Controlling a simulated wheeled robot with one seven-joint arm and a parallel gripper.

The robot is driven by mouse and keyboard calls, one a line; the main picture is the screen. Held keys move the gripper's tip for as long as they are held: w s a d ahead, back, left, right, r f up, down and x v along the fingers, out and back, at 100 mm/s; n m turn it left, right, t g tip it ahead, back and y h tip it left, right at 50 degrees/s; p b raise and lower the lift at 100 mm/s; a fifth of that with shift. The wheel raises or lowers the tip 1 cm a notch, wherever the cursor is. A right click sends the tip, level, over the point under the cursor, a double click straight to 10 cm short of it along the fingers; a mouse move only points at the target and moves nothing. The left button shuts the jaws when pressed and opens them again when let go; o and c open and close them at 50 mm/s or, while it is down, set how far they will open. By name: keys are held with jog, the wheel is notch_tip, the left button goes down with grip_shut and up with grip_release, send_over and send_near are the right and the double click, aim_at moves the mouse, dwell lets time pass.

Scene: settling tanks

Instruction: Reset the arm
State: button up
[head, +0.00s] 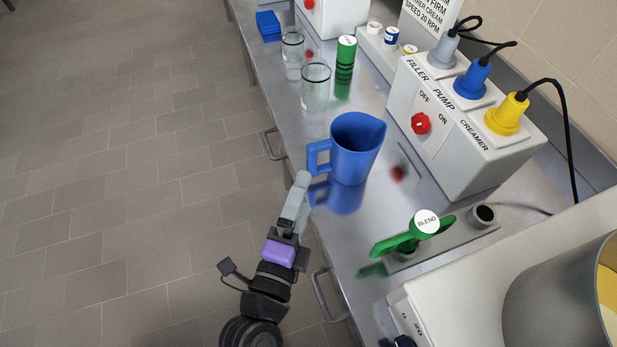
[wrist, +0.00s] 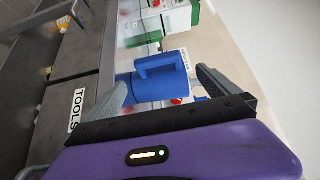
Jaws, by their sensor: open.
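My arm reaches up from the bottom of the head view, beside the front edge of the metal bench. My gripper (head: 303,180) is near the handle of a blue jug (head: 357,145), which stands upright on the bench. In the wrist view my gripper (wrist: 162,78) is open, with its two grey fingers wide apart and nothing held between them. The blue jug (wrist: 160,77) shows beyond and between the fingers, its handle toward the camera. I cannot tell from these views whether a finger touches the jug.
Behind the jug stand glass beakers (head: 316,88) and a green cylinder (head: 344,67). A control box (head: 465,125) with a red knob and coloured plugs stands at right. A green BLEND valve handle (head: 408,238) is nearer. The floor (head: 130,150) at left is clear.

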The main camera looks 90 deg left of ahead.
jog(key=shift+v, duration=0.9)
